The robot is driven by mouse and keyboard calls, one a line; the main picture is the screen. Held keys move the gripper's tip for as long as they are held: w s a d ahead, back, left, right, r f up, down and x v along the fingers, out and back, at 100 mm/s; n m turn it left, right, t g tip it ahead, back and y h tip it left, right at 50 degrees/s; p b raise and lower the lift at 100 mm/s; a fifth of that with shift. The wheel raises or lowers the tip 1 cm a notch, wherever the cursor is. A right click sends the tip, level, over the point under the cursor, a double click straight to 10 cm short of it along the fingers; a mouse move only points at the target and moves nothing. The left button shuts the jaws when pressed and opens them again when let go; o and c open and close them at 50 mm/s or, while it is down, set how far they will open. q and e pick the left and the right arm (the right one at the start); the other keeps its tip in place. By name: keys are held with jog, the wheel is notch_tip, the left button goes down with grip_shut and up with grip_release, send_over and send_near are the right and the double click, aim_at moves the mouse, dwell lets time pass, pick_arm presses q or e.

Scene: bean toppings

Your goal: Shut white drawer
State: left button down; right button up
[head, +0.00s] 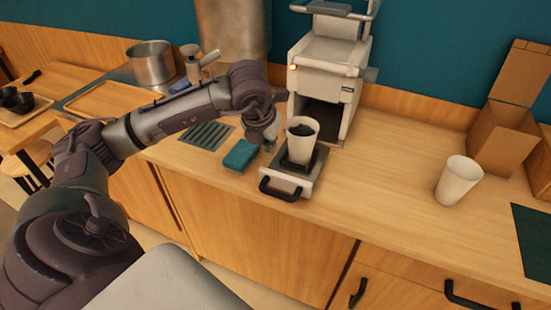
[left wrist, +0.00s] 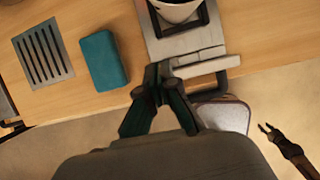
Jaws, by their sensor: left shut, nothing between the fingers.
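The white drawer (head: 299,184) is pulled out from the white machine (head: 326,68) on the counter. A white cup with dark contents (head: 301,138) stands upright on it. The drawer's black handle (head: 284,192) faces the front edge of the counter. My left gripper (head: 269,143) is just left of the drawer and cup, shut and empty. In the left wrist view its fingertips (left wrist: 162,72) are beside the drawer's front corner (left wrist: 183,47); contact cannot be told. My right gripper (left wrist: 266,128) shows at the right of that view, low beyond the counter edge, with its fingers apart.
A teal sponge (head: 240,156) and a drain grate (head: 208,135) lie left of the drawer. An empty white cup (head: 458,180) stands to the right, near cardboard boxes (head: 503,125). The counter between the drawer and that cup is clear. A metal pot (head: 151,64) is at the back left.

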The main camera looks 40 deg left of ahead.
aim_at(278, 167)
pick_arm(q)
jog(key=p+x, duration=0.1)
jog(key=x, duration=0.9)
jog(key=shift+p, duration=0.35)
